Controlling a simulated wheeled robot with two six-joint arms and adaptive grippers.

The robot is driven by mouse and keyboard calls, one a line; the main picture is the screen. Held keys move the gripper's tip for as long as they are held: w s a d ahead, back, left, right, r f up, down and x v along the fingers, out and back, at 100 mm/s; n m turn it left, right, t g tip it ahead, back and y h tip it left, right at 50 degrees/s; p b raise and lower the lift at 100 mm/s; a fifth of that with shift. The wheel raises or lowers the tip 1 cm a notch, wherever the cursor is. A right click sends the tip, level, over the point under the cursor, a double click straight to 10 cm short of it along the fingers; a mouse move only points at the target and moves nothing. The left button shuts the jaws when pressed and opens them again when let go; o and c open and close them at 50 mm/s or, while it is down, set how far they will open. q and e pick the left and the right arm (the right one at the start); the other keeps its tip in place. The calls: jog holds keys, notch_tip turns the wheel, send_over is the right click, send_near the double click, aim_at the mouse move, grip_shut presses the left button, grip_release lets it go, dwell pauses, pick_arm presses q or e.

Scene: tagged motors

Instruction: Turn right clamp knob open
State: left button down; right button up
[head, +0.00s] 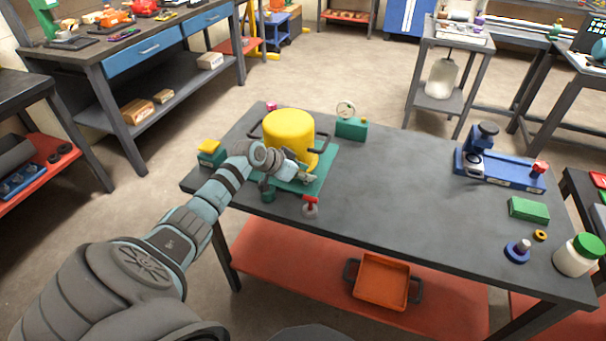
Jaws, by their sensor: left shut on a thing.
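A yellow motor housing (288,132) stands upright on a green fixture plate (322,165) at the left end of the grey table. My left gripper (308,178) reaches over the plate at the housing's lower right side. It is shut on the right clamp knob, which its fingers hide almost fully, so I cannot tell how far the knob is turned. A dark green knob-like part (267,191) stands at the plate's front left. My right gripper is not in view.
A red-handled piece (310,206) stands just in front of the gripper. The table (400,190) is clear in the middle; a blue fixture (500,170) stands right.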

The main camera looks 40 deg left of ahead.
pick_arm(q)
jog(key=c, duration=1.4)
grip_release()
jog(key=shift+o, duration=0.2)
jog(key=v, duration=1.2)
